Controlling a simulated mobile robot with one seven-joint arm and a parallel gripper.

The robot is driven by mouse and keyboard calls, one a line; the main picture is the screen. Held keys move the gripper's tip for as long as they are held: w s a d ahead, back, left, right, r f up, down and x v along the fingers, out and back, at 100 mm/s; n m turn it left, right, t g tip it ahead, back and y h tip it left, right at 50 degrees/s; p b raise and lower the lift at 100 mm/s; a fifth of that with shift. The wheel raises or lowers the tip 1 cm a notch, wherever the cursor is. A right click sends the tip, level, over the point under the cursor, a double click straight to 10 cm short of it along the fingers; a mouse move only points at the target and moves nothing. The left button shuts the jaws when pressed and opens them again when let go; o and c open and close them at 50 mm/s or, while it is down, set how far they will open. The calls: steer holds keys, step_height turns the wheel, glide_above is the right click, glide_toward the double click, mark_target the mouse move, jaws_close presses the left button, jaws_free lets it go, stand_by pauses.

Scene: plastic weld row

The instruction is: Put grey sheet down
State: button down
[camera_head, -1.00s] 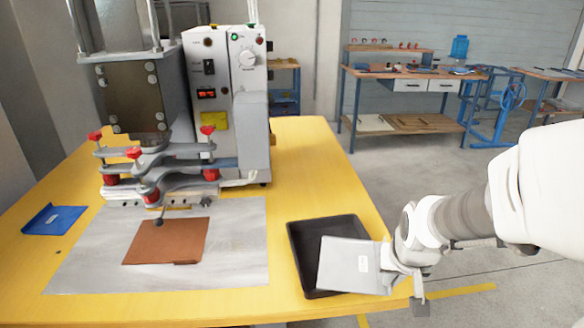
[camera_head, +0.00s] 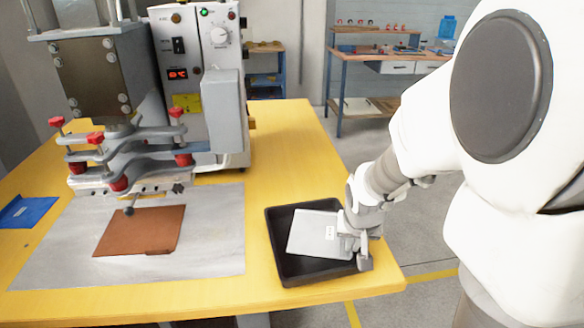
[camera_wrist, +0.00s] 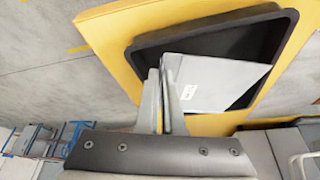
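The grey sheet (camera_head: 314,233) is a thin, light plate with a small white label. It is tilted within the outline of the black tray (camera_head: 283,272) on the yellow table. My gripper (camera_head: 348,243) is at the sheet's right edge in the head view, over the tray's right side. In the wrist view my gripper (camera_wrist: 161,75) has its fingers close together at the near edge of the grey sheet (camera_wrist: 215,82), and they appear shut on it. The tray (camera_wrist: 133,60) lies behind the sheet. Whether the sheet touches the tray floor cannot be told.
A brown sheet (camera_head: 138,231) lies on a grey mat (camera_head: 215,255) before the welding machine (camera_head: 212,90). A blue piece (camera_head: 25,211) lies at the far left. Yellow table surface (camera_head: 285,150) is clear behind the tray. A workbench (camera_head: 395,55) stands in the background.

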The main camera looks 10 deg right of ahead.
mark_target(342, 250)
steer(key=shift+w+a+f, duration=0.35)
steer(key=shift+w+f, duration=0.1)
steer(key=shift+w, duration=0.2)
steer(key=shift+w+a+f, duration=0.3)
steer(key=shift+w+f, duration=0.15)
steer(key=shift+w, duration=0.15)
steer(key=shift+f+b, duration=1)
steer(key=shift+f, duration=0.95)
steer(key=shift+f, duration=0.1)
steer(key=c, duration=1.5)
jaws_free()
steer(key=shift+f, duration=0.15)
steer(key=o, duration=0.5)
steer(key=shift+c, duration=0.2)
steer(key=shift+r, duration=0.2)
